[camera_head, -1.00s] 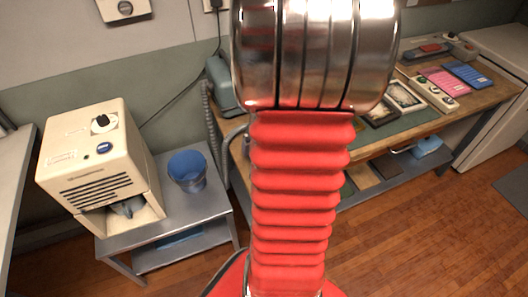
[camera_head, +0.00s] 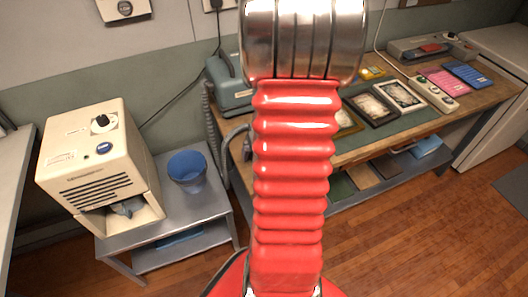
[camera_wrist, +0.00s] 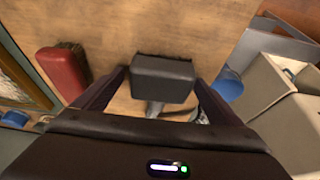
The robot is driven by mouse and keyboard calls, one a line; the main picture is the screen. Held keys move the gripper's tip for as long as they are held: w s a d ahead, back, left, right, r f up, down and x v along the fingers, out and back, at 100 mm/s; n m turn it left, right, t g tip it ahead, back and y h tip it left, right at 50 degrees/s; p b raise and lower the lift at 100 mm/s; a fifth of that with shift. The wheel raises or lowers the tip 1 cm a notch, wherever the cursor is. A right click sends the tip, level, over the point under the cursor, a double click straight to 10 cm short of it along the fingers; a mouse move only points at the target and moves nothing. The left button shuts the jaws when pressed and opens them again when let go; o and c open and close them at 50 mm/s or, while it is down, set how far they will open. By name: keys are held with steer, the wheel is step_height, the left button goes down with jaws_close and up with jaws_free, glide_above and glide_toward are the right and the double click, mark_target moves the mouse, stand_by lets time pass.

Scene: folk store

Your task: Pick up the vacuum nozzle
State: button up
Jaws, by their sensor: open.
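In the wrist view, a dark grey block-shaped head with a bristled far edge, likely the vacuum nozzle (camera_wrist: 163,78), lies on the wooden surface. A grey neck runs from its near side. My gripper (camera_wrist: 161,80) is open and empty, with one finger to the left of the nozzle and one to the right. I cannot tell how far above the surface the fingertips are. In the head view, my arm covers the middle, and neither the gripper nor the nozzle shows.
A red brush (camera_wrist: 63,72) lies left of the nozzle. The wooden bench (camera_head: 357,141) holds a teal machine (camera_head: 229,90) with a hose, framed pictures (camera_head: 400,95) and pink and blue trays. A blue bucket (camera_head: 187,171) and a beige machine (camera_head: 92,155) stand on a grey side table.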

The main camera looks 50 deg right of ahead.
steer(key=shift+c, duration=0.2)
steer(key=c, duration=1.2)
steer(key=shift+o, duration=0.2)
steer(key=shift+r, duration=0.15)
step_height(320, 180, up, 10)
steer(key=shift+f, duration=0.1)
